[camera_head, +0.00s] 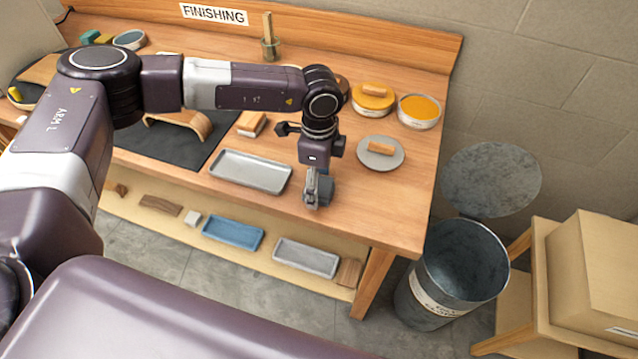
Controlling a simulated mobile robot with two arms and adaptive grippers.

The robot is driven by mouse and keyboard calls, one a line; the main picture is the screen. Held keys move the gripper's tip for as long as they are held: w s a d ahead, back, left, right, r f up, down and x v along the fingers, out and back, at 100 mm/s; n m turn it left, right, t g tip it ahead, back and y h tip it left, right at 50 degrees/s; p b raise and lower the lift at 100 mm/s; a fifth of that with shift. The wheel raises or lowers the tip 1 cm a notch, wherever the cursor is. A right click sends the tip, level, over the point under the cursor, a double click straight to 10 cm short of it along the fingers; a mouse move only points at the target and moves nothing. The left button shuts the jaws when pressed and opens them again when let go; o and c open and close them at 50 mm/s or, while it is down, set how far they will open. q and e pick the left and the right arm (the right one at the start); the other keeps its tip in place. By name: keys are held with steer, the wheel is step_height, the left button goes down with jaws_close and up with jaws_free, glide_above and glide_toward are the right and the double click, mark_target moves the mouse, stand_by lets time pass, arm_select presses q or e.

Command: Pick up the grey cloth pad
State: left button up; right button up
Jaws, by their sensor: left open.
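My left gripper (317,192) points down over the front right part of the wooden bench (395,222), between a metal tray and a round grey plate. Its jaws are open. A small blue-grey piece (327,187), which looks like the grey cloth pad, shows right at the fingers. The gripper hides part of it, and I cannot tell whether the fingers touch it. My right gripper is not in view.
The empty metal tray (250,171) lies left of the gripper. The grey plate (369,160) with a tan block stands right of it, with orange-topped tins (419,111) behind. An open metal bin (452,270) stands beyond the bench's right edge. The bench's front right corner is clear.

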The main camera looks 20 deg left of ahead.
mark_target(319, 186)
arm_select(q)
steer(key=shift+f, duration=0.3)
steer(key=shift+c, duration=0.6)
steer(key=c, duration=1)
steer(key=shift+o, duration=0.2)
steer(key=shift+r, duration=0.1)
step_height(319, 186, up, 20)
steer(key=b, duration=0.5)
